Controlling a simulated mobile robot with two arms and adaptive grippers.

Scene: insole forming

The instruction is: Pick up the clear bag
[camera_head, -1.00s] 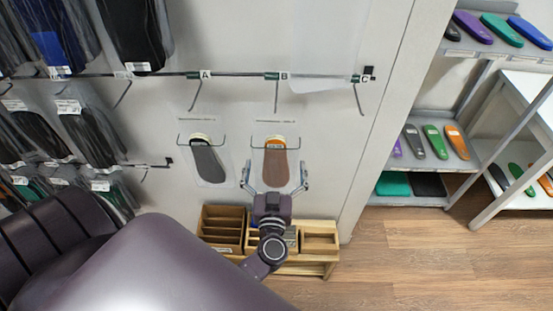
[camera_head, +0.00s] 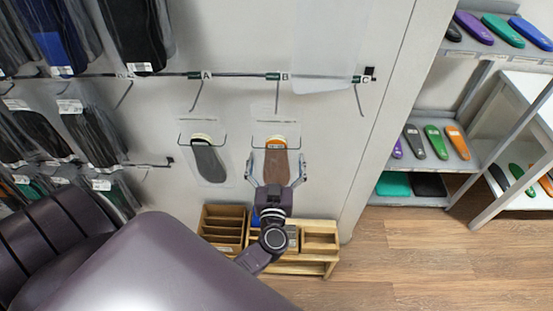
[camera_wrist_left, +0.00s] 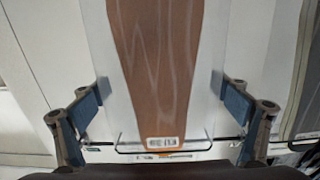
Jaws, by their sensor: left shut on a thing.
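A clear bag (camera_head: 275,185) with a brown insole with an orange end inside hangs on a wire hook on the white wall, in the middle of the head view. My left gripper (camera_head: 276,165) has one finger at each side edge of this bag and is shut on it. In the left wrist view the clear bag (camera_wrist_left: 203,85) stands upright between the two blue-padded fingers (camera_wrist_left: 160,100), and a small printed label shows at the insole's end. My right gripper is not in view.
A second bag with a grey insole (camera_head: 208,160) hangs just left. Another clear sheet or bag (camera_head: 325,50) hangs above right. A wooden organizer (camera_head: 320,245) stands below. Shelves with coloured insoles (camera_head: 455,140) are at right. Hooks (camera_head: 196,95) stick out above.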

